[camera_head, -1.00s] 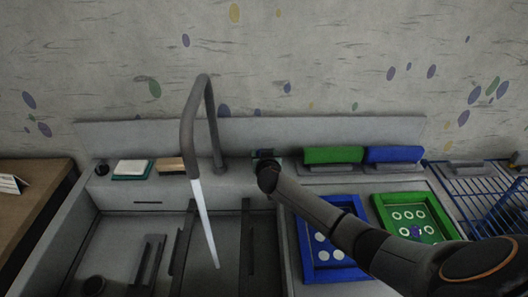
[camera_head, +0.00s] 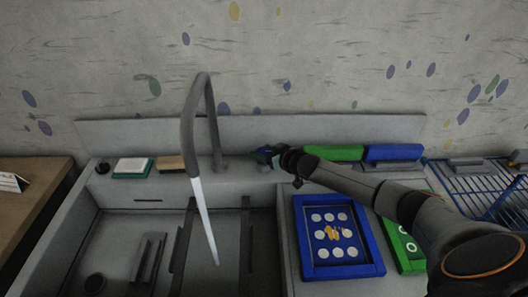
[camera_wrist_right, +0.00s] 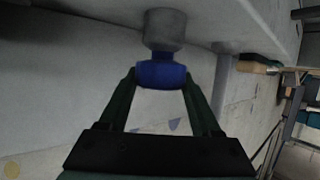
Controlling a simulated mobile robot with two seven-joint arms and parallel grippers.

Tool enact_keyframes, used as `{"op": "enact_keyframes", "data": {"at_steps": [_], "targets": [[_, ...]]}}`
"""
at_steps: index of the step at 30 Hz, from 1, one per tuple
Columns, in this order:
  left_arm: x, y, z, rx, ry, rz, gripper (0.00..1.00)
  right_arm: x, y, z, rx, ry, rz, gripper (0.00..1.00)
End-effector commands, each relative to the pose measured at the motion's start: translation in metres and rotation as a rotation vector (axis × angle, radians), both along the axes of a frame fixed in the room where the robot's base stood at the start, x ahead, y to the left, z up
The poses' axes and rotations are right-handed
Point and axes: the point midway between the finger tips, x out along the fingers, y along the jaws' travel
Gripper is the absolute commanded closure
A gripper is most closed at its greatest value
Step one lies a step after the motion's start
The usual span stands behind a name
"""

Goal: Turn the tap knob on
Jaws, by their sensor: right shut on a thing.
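The tap (camera_head: 187,115) is a tall grey gooseneck at the back of the sink. A pale stream of water (camera_head: 205,220) runs from its spout. My right gripper (camera_head: 264,154) is at the back ledge, just right of the tap's base. In the right wrist view the blue tap knob (camera_wrist_right: 161,73) sits on a grey round stem, between the two fingertips of my right gripper (camera_wrist_right: 160,82), which are shut on it. In the head view the knob is mostly hidden by the gripper. My left gripper is not in view.
A green roll (camera_head: 335,152) and a blue roll (camera_head: 393,152) lie behind my right arm. A blue tray (camera_head: 300,235) and a partly covered green tray (camera_head: 412,266) lie below it. A blue wire rack (camera_head: 470,185) stands at right. Sponges (camera_head: 133,165) lie left of the tap.

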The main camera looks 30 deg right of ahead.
Motion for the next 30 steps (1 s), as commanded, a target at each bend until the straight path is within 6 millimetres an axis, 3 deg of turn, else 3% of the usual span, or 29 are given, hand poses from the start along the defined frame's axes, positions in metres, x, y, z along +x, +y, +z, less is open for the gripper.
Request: {"op": "enact_keyframes", "data": {"at_steps": [23,24,30], "targets": [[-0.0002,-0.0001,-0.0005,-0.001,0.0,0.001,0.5,-0.0004,-0.001,-0.0014,-0.003,0.004,0.046,0.9],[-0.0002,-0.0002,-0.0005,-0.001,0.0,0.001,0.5,-0.0004,-0.0009,-0.0014,-0.003,0.004,0.046,0.34],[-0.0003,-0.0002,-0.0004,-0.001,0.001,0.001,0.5,-0.0002,-0.0005,-0.0011,-0.002,0.003,0.046,0.11]]}}
